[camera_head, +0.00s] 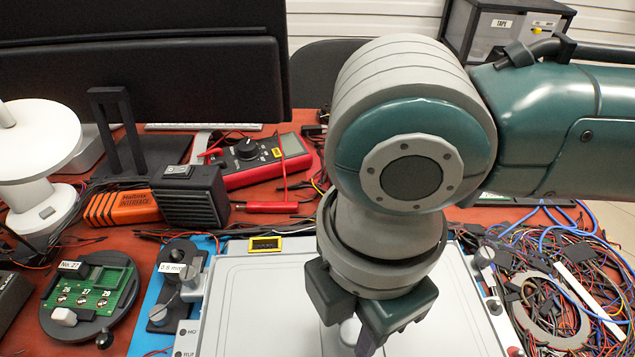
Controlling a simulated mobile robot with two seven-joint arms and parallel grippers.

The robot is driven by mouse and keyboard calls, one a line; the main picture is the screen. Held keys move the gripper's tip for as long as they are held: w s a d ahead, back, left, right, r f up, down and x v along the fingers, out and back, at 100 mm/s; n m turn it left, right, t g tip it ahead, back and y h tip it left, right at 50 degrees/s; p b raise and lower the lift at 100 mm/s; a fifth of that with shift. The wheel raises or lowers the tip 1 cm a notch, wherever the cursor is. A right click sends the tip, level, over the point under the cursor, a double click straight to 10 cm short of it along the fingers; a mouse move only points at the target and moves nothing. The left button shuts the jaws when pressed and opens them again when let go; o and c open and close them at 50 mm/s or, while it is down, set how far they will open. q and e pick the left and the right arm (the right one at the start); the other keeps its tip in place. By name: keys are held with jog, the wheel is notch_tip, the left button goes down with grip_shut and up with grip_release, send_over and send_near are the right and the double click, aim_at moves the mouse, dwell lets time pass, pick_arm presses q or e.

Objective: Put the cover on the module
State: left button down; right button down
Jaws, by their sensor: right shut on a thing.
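A large light grey panel with a raised rim, which looks like the cover (262,305), lies flat in the lower middle of the view. Its near part is cut off by the bottom edge. My right gripper (362,335) comes down over its middle and is shut on a small white rounded knob, seemingly the cover's handle, which shows only partly between the fingers. The module is not clearly seen; I cannot tell how the cover sits on it. My left gripper is not in view.
A blue mat (150,310) with clamps borders the panel on the left. A round fixture with a green circuit board (92,288) stands further left. Tangled cables (575,270) fill the right.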

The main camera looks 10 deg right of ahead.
aim_at(354, 331)
jog(key=shift+f, duration=0.1)
dwell(0.5)
dwell(0.5)
jog(key=shift+f+p, duration=0.15)
jog(key=shift+p, duration=0.5)
dwell(0.6)
dwell(0.4)
jog(key=shift+c, duration=1.3)
grip_release()
notch_tip(354, 331, up, 7)
jog(key=p, duration=0.8)
